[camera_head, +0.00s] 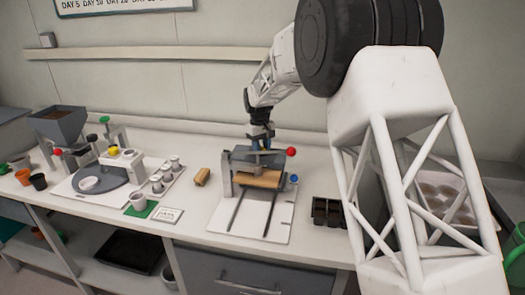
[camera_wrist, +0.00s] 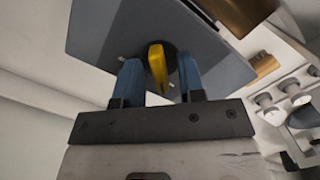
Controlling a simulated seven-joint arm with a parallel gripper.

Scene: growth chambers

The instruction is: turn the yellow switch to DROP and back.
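The yellow switch (camera_wrist: 157,64) is a short bar on a dark round base, on a grey panel (camera_wrist: 105,28) in the wrist view. My gripper (camera_wrist: 159,68) has two blue fingers, one on each side of the switch. The fingers are open, with a visible gap to the bar on both sides. In the head view my gripper (camera_head: 262,138) points down at the grey top of the bench device (camera_head: 243,155). The switch is hidden there, and no DROP mark is readable in either view.
The device has a red ball (camera_head: 291,152), a blue ball (camera_head: 294,178) and a brown roll (camera_head: 262,179) above a white base (camera_head: 225,221). A black tray (camera_head: 326,212) lies to its right.

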